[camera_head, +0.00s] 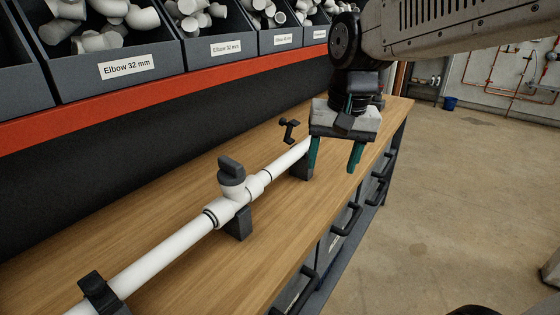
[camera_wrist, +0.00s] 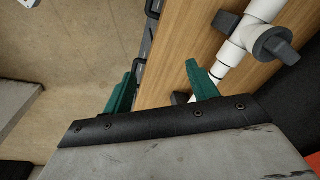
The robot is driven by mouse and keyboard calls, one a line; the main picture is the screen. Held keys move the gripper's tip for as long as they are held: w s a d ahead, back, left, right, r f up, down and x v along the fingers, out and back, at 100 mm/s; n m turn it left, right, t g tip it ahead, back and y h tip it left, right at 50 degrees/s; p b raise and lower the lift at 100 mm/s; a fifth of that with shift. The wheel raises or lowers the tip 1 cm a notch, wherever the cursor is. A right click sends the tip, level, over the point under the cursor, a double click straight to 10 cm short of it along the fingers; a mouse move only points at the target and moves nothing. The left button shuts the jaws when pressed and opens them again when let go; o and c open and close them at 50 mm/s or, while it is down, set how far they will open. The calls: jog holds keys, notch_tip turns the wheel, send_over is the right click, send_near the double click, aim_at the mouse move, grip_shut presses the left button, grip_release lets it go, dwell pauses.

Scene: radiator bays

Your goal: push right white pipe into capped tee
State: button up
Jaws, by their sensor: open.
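The white tee (camera_head: 238,208) sits mid-bench with a dark grey cap (camera_head: 231,170) on its upward branch; the cap also shows in the wrist view (camera_wrist: 276,45). The right white pipe (camera_head: 288,159) runs from the tee's right socket towards my gripper, its far end resting on a black support (camera_head: 301,167). How deep it sits in the socket I cannot tell. My gripper (camera_head: 334,166) is open and empty, teal fingers pointing down by the pipe's far end. In the wrist view my gripper (camera_wrist: 163,70) has its right finger beside the pipe, partly hiding it (camera_wrist: 219,69).
The left white pipe (camera_head: 160,257) lies in a black support (camera_head: 101,294). A black piece (camera_head: 289,130) stands behind the right pipe. Labelled fitting bins (camera_head: 125,66) sit above a red rail (camera_head: 150,108). Drawer handles (camera_head: 347,219) line the bench front; open floor lies right.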

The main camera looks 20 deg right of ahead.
jog(key=w+f+m, duration=0.2)
jog(key=w+m, duration=0.1)
jog(key=w, duration=0.9)
jog(key=m, duration=0.3)
send_over(283, 158)
jog(key=s, duration=0.2)
jog(key=f, duration=0.3)
jog(key=shift+w+d+f+y, duration=0.25)
jog(key=shift+d+f+y, duration=0.05)
jog(key=shift+d+f, duration=0.05)
jog(key=shift+w+f, duration=0.15)
jog(key=shift+f, duration=0.2)
jog(key=f, duration=0.4)
jog(key=w+a+f, duration=0.1)
jog(key=f, duration=0.2)
